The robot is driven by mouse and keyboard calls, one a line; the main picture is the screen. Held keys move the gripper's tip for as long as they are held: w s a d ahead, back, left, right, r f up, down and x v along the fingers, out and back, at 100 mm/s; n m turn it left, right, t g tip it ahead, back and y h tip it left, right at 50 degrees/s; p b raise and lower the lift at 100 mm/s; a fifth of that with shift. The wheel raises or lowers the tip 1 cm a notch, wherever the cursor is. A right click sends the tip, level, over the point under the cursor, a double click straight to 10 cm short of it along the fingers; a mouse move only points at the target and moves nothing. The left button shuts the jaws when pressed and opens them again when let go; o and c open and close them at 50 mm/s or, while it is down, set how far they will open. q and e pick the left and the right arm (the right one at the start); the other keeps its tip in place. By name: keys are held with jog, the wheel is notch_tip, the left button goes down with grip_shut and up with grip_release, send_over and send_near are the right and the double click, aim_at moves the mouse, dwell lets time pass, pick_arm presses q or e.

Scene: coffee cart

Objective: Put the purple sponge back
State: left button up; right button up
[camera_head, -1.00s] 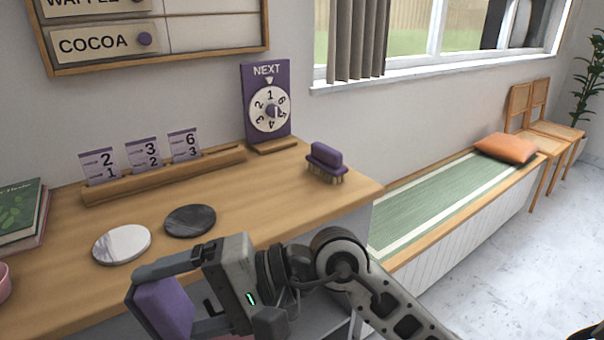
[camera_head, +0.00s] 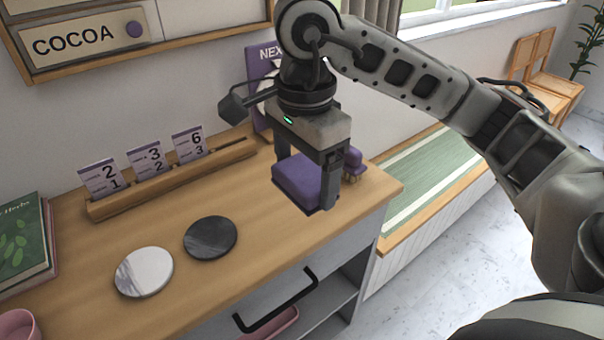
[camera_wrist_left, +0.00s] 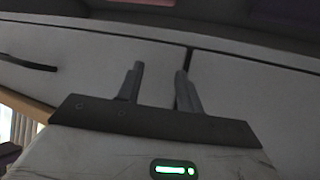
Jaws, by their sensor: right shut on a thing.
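The purple sponge (camera_head: 295,180) is between the fingers of my right gripper (camera_head: 307,172), which points down over the right part of the wooden counter (camera_head: 190,285). The sponge is at or just above the counter top; I cannot tell whether it touches. The near finger covers its right end. My left gripper (camera_wrist_left: 159,72) shows in the left wrist view with its two fingers apart and nothing between them, facing pale cabinet fronts. It is not in the head view.
A purple brush (camera_head: 354,160) stands just behind the right gripper, partly hidden. A number dial sign (camera_head: 262,55) is mostly covered by my arm. Marble (camera_head: 143,272) and dark (camera_head: 210,238) coasters lie to the left. A card rack (camera_head: 175,180) stands behind them.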

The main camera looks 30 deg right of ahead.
jog(key=shift+w+d+f, duration=0.1)
jog(key=shift+w+f, duration=0.05)
jog(key=w+d+f, duration=0.2)
jog(key=w, duration=0.1)
jog(key=w+d+f, duration=0.2)
jog(key=w+f, duration=0.1)
jog(key=w+d+f, duration=0.3)
jog(key=w, duration=0.1)
jog(key=shift+f+p, duration=0.2)
jog(key=shift+p, duration=0.1)
jog(key=shift+w+d+f, duration=0.35)
jog(key=shift+w+f, duration=0.2)
jog(key=shift+f, duration=0.15)
notch_tip(320, 180, down, 3)
jog(key=shift+p, duration=0.45)
pick_arm(q)
jog(key=shift+s+a+r, duration=0.1)
jog(key=shift+s+r, duration=0.1)
jog(key=shift+r, duration=0.05)
pick_arm(e)
jog(key=o, duration=0.8)
pick_arm(q)
jog(key=shift+f+b, duration=0.25)
jog(key=shift+b, duration=0.4)
pick_arm(e)
notch_tip(320, 180, up, 12)
jog(key=shift+r, duration=0.1)
